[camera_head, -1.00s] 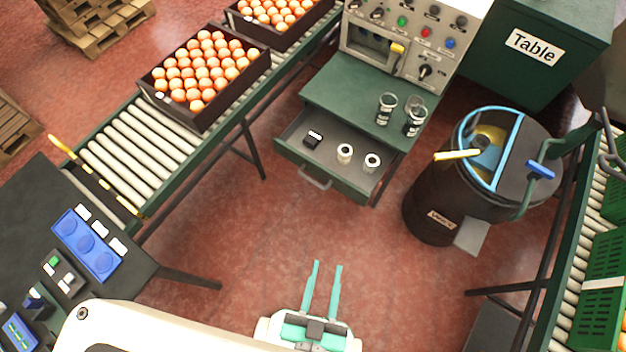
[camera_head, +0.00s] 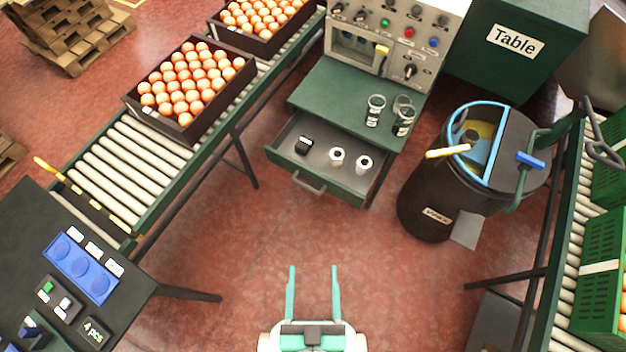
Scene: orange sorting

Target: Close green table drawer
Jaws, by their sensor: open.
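The green table (camera_head: 345,97) stands at the upper middle, below a grey control panel. Its drawer (camera_head: 285,157) is pulled out toward me, with a grey handle (camera_head: 309,183) on its front. Inside the drawer lie a small black item (camera_head: 303,146) and two white rolls (camera_head: 336,156). My gripper (camera_head: 313,270) is at the bottom middle, its two teal fingers apart and empty. It points toward the drawer front and is clear of the handle, over the red floor.
A roller conveyor (camera_head: 135,160) with crates of oranges runs along the left. A dark barrel (camera_head: 432,205) with a blue-rimmed lid stands right of the table. Several glasses (camera_head: 375,110) stand on the tabletop. Open floor lies between my gripper and the drawer.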

